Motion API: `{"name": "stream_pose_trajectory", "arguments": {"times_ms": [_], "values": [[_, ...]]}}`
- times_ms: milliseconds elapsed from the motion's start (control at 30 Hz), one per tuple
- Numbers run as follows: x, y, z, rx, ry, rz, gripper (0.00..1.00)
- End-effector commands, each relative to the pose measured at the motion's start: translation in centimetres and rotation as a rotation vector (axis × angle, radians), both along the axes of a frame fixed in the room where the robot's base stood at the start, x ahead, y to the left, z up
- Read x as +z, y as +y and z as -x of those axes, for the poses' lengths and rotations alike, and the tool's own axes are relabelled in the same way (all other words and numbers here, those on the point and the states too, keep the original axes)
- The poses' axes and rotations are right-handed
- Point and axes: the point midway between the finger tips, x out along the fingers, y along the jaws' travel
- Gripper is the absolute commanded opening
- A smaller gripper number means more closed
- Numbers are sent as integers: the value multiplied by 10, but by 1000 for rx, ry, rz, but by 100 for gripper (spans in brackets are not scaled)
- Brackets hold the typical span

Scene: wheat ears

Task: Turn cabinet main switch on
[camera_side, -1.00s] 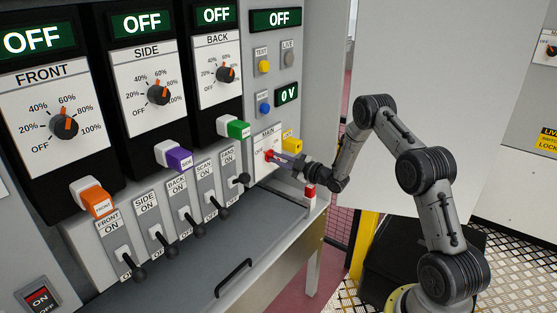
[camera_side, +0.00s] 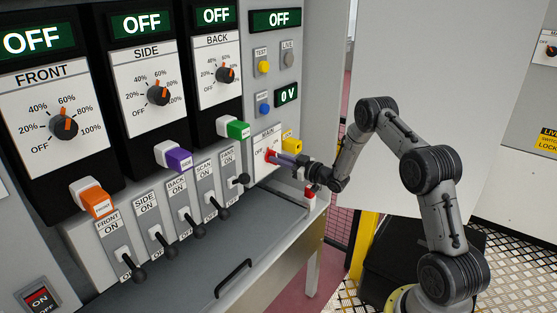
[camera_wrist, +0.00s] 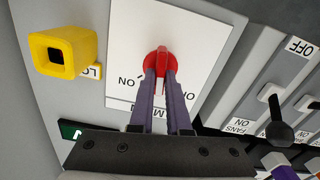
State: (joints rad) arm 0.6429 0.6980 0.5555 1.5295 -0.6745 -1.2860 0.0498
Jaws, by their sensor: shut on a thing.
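The red main switch (camera_wrist: 156,61) is a rotary knob on a white MAIN plate (camera_wrist: 189,28) on the grey cabinet. In the side view the red knob (camera_side: 270,155) shows at the tip of my gripper (camera_side: 277,157). In the wrist view the two purple fingers of my gripper (camera_wrist: 160,80) are shut on the red knob, one on each side of its handle. The plate's ON label is just left of the knob in the wrist view. The fingers hide the lower part of the plate. The display above (camera_side: 276,18) reads OFF.
A yellow block (camera_wrist: 66,53) sticks out beside the plate. A row of black levers (camera_side: 198,230) is to the left, with the FANS lever (camera_side: 241,180) nearest. A small red-topped post (camera_side: 310,193) stands close below my wrist.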

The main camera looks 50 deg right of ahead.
Motion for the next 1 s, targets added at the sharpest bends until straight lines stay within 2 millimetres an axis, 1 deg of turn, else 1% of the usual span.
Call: {"name": "stream_pose_trajectory", "arguments": {"times_ms": [600,800,1000], "values": [[0,-3,0,1,-1,-582,0],[-1,-4,0,1,0,-745,0],[-1,-4,0,1,0,-866,0]]}}
